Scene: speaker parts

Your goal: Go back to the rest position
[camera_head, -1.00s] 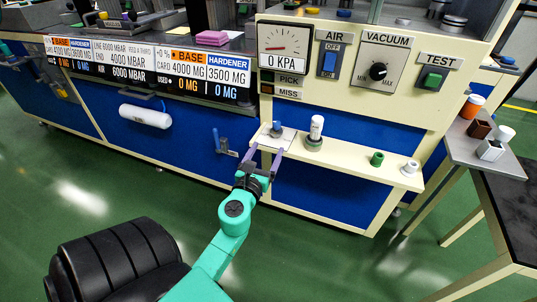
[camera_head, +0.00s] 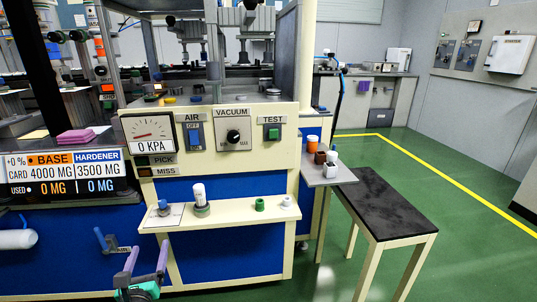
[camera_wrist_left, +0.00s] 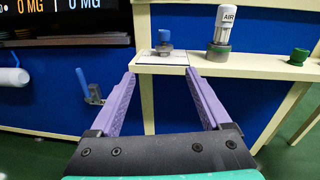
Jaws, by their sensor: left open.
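My left gripper (camera_head: 147,262) is low at the bottom of the head view, in front of the blue cabinet front. Its two purple fingers are spread apart with nothing between them; the left wrist view (camera_wrist_left: 158,88) shows the same. Beyond the fingertips is the cream shelf (camera_head: 235,215). On it stand a blue-topped part (camera_head: 163,207) on a white plate, a white bottle (camera_head: 200,194) in a grey-green base, a green part (camera_head: 260,204) and a white part (camera_head: 287,201). The wrist view reads AIR on the bottle (camera_wrist_left: 225,25). My right gripper is in neither view.
Above the shelf, a panel has a gauge (camera_head: 149,133) reading 0 KPA, an AIR switch (camera_head: 195,136), a VACUUM knob (camera_head: 233,137) and a TEST button (camera_head: 273,133). A small grey side table (camera_head: 340,178) holds cups. A black-topped bench (camera_head: 385,205) stands right. Green floor beyond is open.

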